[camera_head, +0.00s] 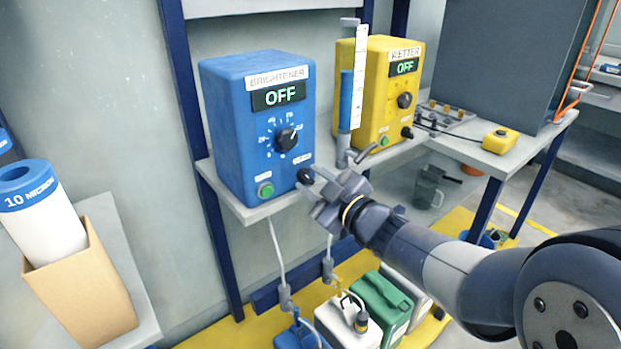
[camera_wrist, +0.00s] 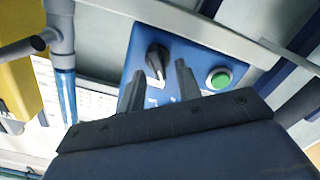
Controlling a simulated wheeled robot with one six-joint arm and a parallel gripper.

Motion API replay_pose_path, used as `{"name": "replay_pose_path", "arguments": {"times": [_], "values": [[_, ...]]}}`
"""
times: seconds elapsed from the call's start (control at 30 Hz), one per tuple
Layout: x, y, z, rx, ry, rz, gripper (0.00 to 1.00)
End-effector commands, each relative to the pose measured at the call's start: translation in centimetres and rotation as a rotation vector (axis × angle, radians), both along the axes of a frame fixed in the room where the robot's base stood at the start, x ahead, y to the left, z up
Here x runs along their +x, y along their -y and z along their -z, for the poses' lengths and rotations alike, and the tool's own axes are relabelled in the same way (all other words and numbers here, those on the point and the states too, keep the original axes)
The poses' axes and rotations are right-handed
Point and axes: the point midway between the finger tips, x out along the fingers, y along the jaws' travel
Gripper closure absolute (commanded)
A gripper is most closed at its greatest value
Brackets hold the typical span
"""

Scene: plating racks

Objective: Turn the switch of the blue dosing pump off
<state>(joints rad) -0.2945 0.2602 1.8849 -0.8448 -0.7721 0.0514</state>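The blue dosing pump (camera_head: 228,124) stands on a grey shelf. Its label reads BRIGHTENER and its display (camera_head: 278,96) reads OFF. Its black switch (camera_head: 304,176) sits low on the front, right of a green button (camera_head: 265,190). In the wrist view the switch (camera_wrist: 156,58) has a white pointer mark, and the green button (camera_wrist: 219,79) is to its right. My gripper (camera_head: 311,181) is just in front of the switch. In the wrist view its two fingers (camera_wrist: 158,84) are apart, with the switch just beyond their tips. I cannot tell whether they touch it.
A yellow pump (camera_head: 375,75) labelled WETTER, also showing OFF, stands to the right. A clear tube with blue liquid (camera_head: 346,100) stands between the pumps, close to my gripper. Jerrycans (camera_head: 382,300) are below the shelf. A box with a filter roll (camera_head: 90,290) is at left.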

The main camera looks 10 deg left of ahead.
Motion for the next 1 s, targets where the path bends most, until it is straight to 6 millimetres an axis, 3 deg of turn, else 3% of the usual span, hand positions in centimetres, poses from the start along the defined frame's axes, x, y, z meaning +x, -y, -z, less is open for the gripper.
{"name": "replay_pose_path", "arguments": {"times": [0.3,0.5,1.0], "values": [[-4.2,4.9,-0.3,0.0,0.0,0.005,0.67],[-5.9,6.7,-0.1,0.001,-0.001,0.004,0.67],[-6.3,7.0,0.0,0.0,0.0,0.0,0.67]]}}
